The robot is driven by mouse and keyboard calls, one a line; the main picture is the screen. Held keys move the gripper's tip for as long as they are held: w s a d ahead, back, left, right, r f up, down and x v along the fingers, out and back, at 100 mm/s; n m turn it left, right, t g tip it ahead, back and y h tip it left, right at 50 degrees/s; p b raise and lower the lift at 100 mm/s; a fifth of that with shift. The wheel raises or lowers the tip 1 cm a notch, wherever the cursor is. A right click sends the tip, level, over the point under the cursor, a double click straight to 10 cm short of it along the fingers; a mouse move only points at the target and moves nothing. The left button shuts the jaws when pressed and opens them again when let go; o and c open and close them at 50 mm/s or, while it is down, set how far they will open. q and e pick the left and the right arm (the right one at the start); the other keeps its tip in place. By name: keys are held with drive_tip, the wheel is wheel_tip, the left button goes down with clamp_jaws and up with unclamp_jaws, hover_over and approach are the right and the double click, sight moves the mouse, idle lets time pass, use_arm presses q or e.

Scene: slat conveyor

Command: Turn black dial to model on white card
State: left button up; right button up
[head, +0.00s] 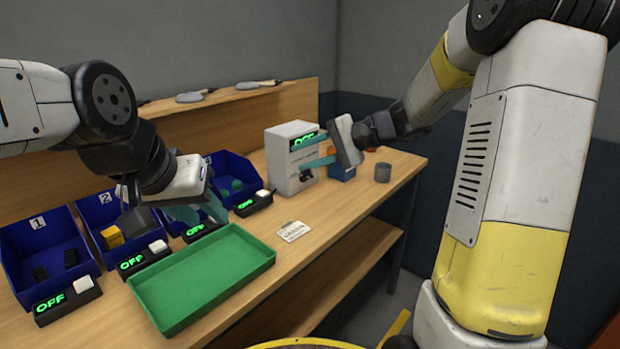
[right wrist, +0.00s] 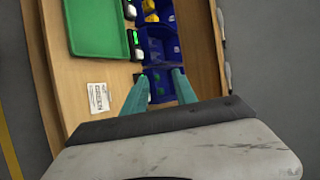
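The white machine box (head: 283,185) with a lit green OFF display stands at the back of the bench. A small black dial (head: 306,175) is on its front, low down. My right gripper (head: 298,156) is open and empty, its teal fingers pointing left across the box front, above the dial. In the right wrist view its fingers (right wrist: 160,84) are apart with nothing between them; the dial does not show there. The white card (head: 293,231) lies flat on the bench; it also shows in the right wrist view (right wrist: 98,97). My left gripper (head: 200,212) appears open above the bins.
Several blue bins (head: 18,240) line the bench, with OFF displays and white buttons in front. A green tray (head: 205,275) lies before them. A grey cup (head: 382,172) and a blue box (head: 343,174) stand right of the machine. The bench around the card is clear.

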sight(310, 177)
drive_tip(key=w+d+f+m+t, duration=0.4)
drive_tip(key=w+d+f, duration=0.15)
drive_tip(key=w, duration=0.55)
drive_tip(key=w+d+f+m+t, duration=0.45)
drive_tip(key=w+f, duration=0.25)
drive_tip(key=w, duration=0.3)
drive_tip(key=shift+n+y, duration=0.25)
drive_tip(key=shift+y, duration=0.05)
drive_tip(key=f, duration=0.5)
drive_tip(key=a+f, duration=0.1)
drive_tip(key=f, duration=0.2)
drive_tip(key=x, duration=0.6)
drive_tip(key=shift+w+a+r, duration=0.1)
drive_tip(key=shift+w+a, duration=0.15)
drive_tip(key=shift+w, duration=0.05)
drive_tip(key=shift+w+a, duration=0.25)
drive_tip(key=shift+c, duration=0.2)
clamp_jaws()
